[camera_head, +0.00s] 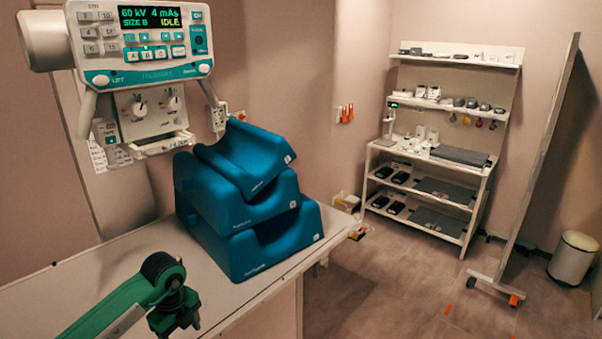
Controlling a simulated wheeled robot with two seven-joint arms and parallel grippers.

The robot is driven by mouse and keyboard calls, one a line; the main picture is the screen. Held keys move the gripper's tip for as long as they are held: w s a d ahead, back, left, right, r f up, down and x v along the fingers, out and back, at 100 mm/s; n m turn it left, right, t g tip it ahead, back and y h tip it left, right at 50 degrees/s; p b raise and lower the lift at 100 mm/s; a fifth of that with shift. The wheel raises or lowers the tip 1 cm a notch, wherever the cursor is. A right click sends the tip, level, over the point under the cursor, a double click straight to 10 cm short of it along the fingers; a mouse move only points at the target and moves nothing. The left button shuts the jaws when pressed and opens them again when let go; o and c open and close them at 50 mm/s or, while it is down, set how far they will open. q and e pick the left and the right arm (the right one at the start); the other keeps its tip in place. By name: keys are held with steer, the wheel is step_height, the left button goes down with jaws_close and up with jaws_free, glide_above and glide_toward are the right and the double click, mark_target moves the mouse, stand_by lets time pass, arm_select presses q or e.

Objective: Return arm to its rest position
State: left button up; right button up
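My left arm, green with black joints, reaches in from the bottom left over the pale table (125,258). My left gripper (180,318) is small and dark at the end of this arm, partly hidden by its own wrist. I cannot tell whether its fingers are open or shut, and I see nothing held in it. It is in front of and left of a stack of blue cradle-shaped supports (262,238) on the table, apart from them. My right gripper is not in view.
An X-ray control unit (150,50) hangs above the table; its display reads 60 kV, 4 mAs, SIZE B, IDLE. A shelf unit (478,185) with several items stands at the back right. A wheeled screen (530,190) and a white bin (572,258) are at right. Floor between is mostly free.

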arm_select(q)
steer(key=s+d+f+h, duration=0.2)
steer(key=d+f+h, duration=1)
steer(key=d+f, duration=0.15)
steer(key=s+a+f+n+t+y, duration=0.1)
steer(key=a+f+n+t, duration=0.2)
steer(key=f+n+t, duration=1)
steer(key=s+a+f+n+g+y, duration=0.2)
steer(key=s+a+f+n+y, duration=0.15)
steer(key=s+f, duration=0.55)
steer(key=s+a+f+n+g+y, duration=0.2)
steer(key=s+a+f+y, duration=0.4)
steer(key=f, duration=0.6)
steer(key=s+f+n+g, duration=0.1)
steer(key=s+f+g, duration=0.1)
steer(key=s, duration=0.9)
steer(key=s+f+n+g+y, duration=0.1)
steer(key=s+f+g, duration=0.2)
steer(key=s, duration=0.7)
steer(key=s+f+n+g, duration=0.1)
steer(key=s+f+g, duration=0.2)
steer(key=s+f, duration=0.3)
steer(key=s, duration=0.5)
steer(key=shift+s+d, duration=0.3)
steer(key=shift+d, duration=0.1)
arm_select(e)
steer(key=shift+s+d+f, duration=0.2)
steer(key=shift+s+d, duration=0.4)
